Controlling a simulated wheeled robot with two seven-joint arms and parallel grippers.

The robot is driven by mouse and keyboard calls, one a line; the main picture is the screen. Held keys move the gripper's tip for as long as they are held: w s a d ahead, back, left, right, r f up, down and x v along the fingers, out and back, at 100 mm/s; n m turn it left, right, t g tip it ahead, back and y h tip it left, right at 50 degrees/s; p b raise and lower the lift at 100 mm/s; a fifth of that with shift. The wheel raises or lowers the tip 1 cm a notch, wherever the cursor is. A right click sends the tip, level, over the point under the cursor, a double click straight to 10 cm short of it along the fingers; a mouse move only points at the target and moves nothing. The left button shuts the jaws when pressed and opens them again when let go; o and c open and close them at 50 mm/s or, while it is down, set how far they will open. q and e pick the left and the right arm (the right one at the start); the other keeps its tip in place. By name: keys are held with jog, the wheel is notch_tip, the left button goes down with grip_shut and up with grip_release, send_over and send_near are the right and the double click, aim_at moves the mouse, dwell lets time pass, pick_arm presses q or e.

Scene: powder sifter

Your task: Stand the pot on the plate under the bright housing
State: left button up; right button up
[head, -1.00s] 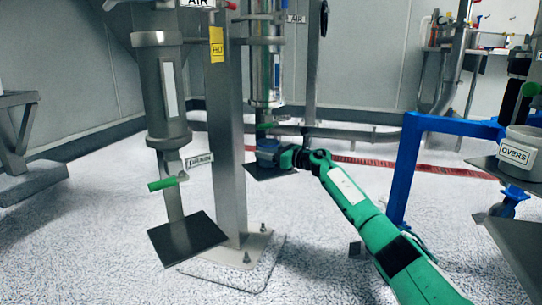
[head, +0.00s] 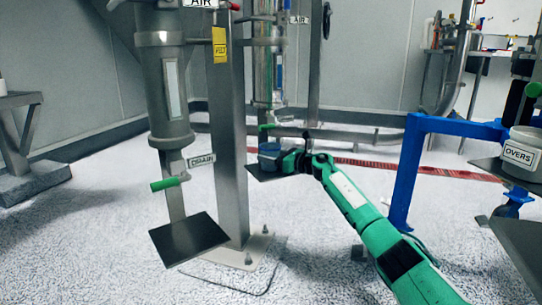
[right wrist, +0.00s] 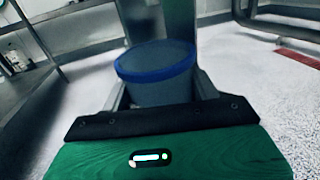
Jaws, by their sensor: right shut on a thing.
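The pot (head: 268,157) is small and grey-blue, close over the plate (head: 256,172) under the bright housing (head: 264,80). I cannot tell whether its base touches the plate. In the right wrist view the pot (right wrist: 158,92) shows a dark blue rim and looks upright between my fingers. My right gripper (head: 283,160) reaches in from the right and is shut on the pot; it also shows in the right wrist view (right wrist: 163,98). The bright housing is a shiny vertical cylinder with a green handle below it. My left gripper is not in view.
A dull grey housing (head: 165,90) with its own plate (head: 188,240) hangs at left. A steel post (head: 225,130) stands between the housings. A blue frame (head: 405,175) stands right of my arm. A pot labelled OVERS (head: 520,155) is at far right.

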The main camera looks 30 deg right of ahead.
jog(key=o, duration=1.1)
jog(key=shift+c, duration=0.2)
jog(key=v, duration=1.3)
jog(key=shift+s, duration=0.35)
jog(key=shift+d+f, duration=0.1)
jog(key=shift+d, duration=0.05)
